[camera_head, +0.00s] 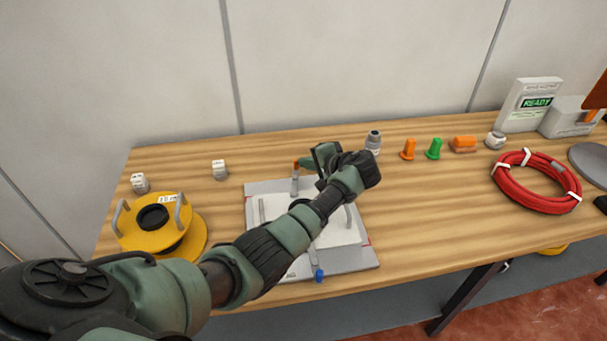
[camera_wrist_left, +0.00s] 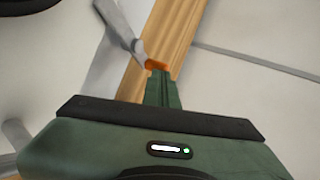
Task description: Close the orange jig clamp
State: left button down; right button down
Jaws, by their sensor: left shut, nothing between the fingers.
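The grey jig plate (camera_head: 258,188) lies on the table, partly hidden under my left arm. At its back edge stands the orange jig clamp (camera_head: 295,180), a grey lever with an orange tip, which looks upright. My left gripper (camera_head: 304,162) is shut and empty, its fingertips at the orange tip from the right. In the left wrist view the shut fingers (camera_wrist_left: 160,82) meet the clamp's orange tip (camera_wrist_left: 157,65); I cannot tell if they touch. A blue-tipped clamp (camera_head: 319,274) is at the jig's front edge. My right gripper is out of view.
A yellow spool (camera_head: 190,243) stands left of the jig, with small white blocks (camera_head: 219,169) behind. A grey bottle (camera_head: 373,142), orange cone (camera_head: 408,149), green cone (camera_head: 433,149) and red cable coil (camera_head: 535,204) lie right.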

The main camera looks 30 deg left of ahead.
pick_arm(q)
jog(key=shift+w+a+r, duration=0.25)
jog(key=shift+a, duration=0.05)
dwell(0.4)
jog(key=shift+w+a+f, duration=0.15)
jog(key=shift+w+f, duration=0.1)
jog(key=shift+f, duration=0.1)
jog(key=shift+s, duration=0.15)
